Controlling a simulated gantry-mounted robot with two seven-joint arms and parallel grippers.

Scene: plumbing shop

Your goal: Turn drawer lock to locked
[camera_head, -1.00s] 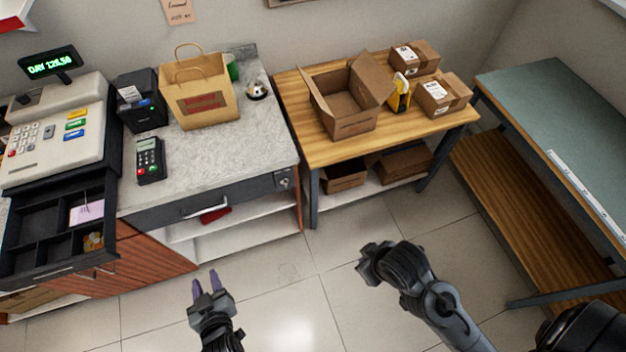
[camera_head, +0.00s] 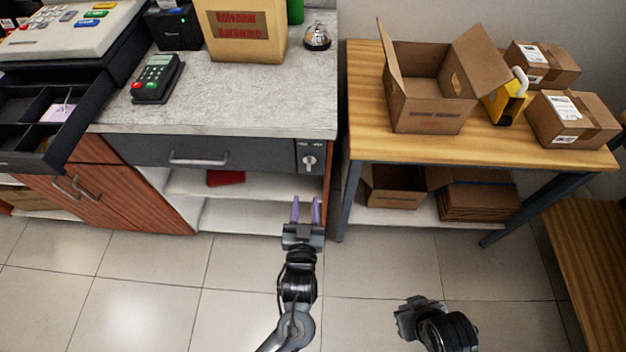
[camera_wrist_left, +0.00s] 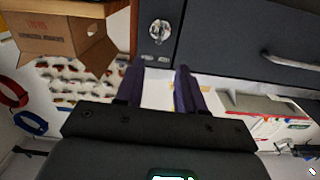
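The drawer lock (camera_head: 309,160) is a small silver disc on a dark panel at the right end of the closed grey drawer (camera_head: 205,154) under the counter. Two small markings sit above it, too small to read. In the left wrist view the lock (camera_wrist_left: 159,32) shows at top centre with a key-like piece in its middle. My left gripper (camera_head: 306,208) is below and in front of the lock, its purple fingers parted and empty. In the left wrist view its fingertips (camera_wrist_left: 160,72) are apart, not touching the lock. My right gripper (camera_head: 411,314) is low at right, fingers not clear.
A wooden table (camera_head: 375,140) with cardboard boxes stands right of the counter (camera_head: 235,95), a narrow gap between them. The cash drawer (camera_head: 40,120) is open at left. Open shelves lie under the grey drawer. The tiled floor in front is clear.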

